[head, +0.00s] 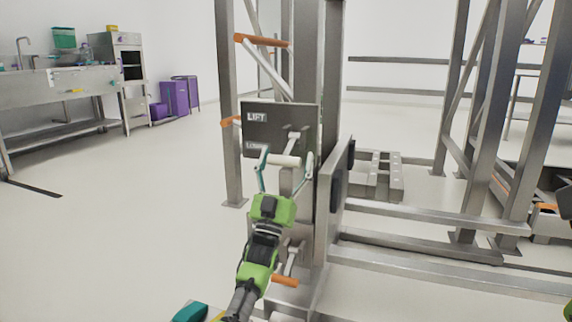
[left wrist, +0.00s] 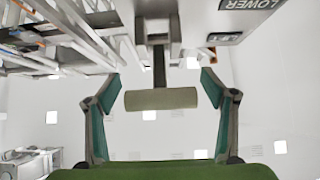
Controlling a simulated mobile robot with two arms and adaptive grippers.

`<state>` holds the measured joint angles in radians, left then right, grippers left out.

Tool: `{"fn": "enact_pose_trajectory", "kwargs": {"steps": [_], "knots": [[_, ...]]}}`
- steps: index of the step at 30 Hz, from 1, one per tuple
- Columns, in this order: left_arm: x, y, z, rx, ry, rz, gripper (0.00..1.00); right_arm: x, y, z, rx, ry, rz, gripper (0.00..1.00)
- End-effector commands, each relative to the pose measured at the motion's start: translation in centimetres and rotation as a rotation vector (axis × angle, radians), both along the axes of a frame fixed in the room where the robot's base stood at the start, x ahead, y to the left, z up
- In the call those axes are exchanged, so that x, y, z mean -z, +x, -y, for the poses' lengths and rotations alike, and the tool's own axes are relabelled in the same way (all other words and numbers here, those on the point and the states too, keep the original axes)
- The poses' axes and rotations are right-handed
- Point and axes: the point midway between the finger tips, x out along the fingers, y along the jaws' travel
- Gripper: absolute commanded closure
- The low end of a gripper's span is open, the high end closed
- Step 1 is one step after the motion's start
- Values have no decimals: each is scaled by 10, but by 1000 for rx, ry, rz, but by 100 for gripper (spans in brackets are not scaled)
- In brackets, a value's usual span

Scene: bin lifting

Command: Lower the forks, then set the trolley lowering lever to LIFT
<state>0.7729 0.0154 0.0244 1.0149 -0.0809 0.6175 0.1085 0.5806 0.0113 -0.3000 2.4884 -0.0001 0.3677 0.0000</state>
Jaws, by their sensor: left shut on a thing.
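The trolley (head: 306,60) stands upright at the middle of the head view. Its dark panel (head: 280,115) carries a LIFT label (head: 257,117) above a partly covered LOWER label (head: 255,146). The lowering lever's pale cylindrical handle (head: 285,161) is level with the lower part of the panel, below LIFT. In the left wrist view, the handle (left wrist: 160,98) lies between the fingers, with the LOWER label (left wrist: 245,4) at top right. I cannot make out the forks clearly. My right gripper is not in view.
Orange grips (head: 262,41) and (head: 285,281) stick out above and below the panel. A metal plate (head: 335,185) stands right of the lever. A metal rack (head: 485,110) fills the right side. A sink bench (head: 60,90) stands far left, with open floor (head: 120,210) between.

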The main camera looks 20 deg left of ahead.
Motion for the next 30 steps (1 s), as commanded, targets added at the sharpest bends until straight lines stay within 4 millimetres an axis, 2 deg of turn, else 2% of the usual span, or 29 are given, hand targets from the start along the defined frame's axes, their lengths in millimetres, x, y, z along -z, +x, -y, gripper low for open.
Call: {"fn": "enact_pose_trajectory", "kwargs": {"steps": [1,17,18,19,20,30], "knots": [[10,4,0,-1,0,-20,62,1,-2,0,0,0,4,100],[11,5,0,-1,0,-24,63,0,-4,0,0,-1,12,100],[11,5,0,-1,0,-24,16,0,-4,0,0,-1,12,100],[11,4,0,-1,0,-23,9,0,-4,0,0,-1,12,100],[10,4,0,-1,0,-22,6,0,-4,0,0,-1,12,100],[8,2,0,-1,0,-15,6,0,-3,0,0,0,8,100]]}}
